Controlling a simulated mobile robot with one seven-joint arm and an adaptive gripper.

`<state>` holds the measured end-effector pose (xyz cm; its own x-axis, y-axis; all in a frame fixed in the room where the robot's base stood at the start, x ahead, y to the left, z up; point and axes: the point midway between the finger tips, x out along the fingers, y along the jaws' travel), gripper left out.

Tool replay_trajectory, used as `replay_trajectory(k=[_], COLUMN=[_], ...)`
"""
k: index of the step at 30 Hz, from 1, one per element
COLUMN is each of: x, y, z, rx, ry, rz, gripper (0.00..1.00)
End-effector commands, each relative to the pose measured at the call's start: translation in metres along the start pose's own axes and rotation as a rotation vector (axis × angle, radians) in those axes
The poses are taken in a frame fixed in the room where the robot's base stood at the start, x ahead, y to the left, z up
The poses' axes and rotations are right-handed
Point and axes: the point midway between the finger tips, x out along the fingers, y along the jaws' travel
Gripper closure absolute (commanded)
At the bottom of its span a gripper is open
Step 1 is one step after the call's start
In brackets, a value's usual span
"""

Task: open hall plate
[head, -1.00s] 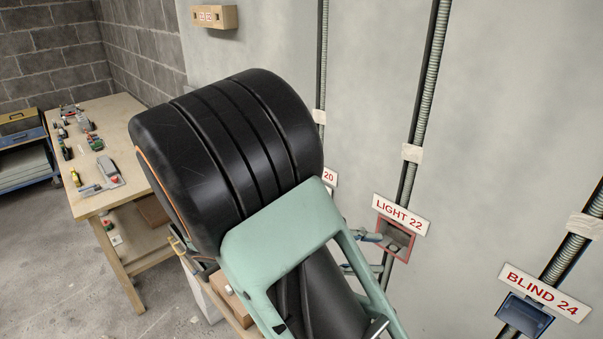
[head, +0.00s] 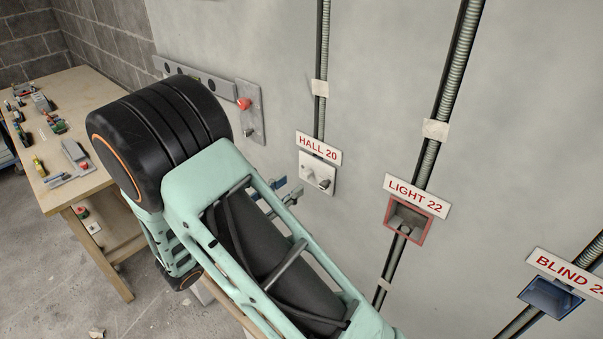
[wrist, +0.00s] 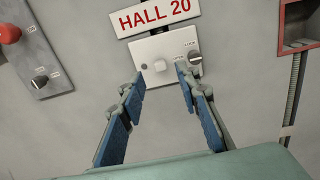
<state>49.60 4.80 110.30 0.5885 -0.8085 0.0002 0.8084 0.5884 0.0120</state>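The hall plate (head: 317,174) is a white square cover on the wall under the red-lettered HALL 20 sign (head: 318,148). In the wrist view the plate (wrist: 150,50) shows a pale square knob (wrist: 160,66) near its middle and a grey turn knob (wrist: 195,58) at its right, with small lettering beside it. The plate sits flat against the wall. My gripper (wrist: 159,88) is open and empty, its two blue-padded fingers pointing at the plate from below. In the head view the fingers (head: 282,192) show left of the plate, partly behind my arm.
A grey panel with a red button (head: 244,104) is on the wall to the left. The LIGHT 22 box (head: 408,220) with a red frame and the blue BLIND 24 box (head: 551,297) are to the right. A workbench (head: 90,90) with tools stands at the far left.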

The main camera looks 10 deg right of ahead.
Motion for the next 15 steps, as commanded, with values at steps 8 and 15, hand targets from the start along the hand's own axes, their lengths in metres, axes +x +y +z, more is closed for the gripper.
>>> replay_trajectory(k=[8, 15], x=[0.048, 0.061], y=[-0.001, 0.000], z=[0.002, 0.001], rx=[0.000, 0.003], ry=[0.000, 0.000], rz=[-0.004, -0.001], gripper=[0.70, 0.70])
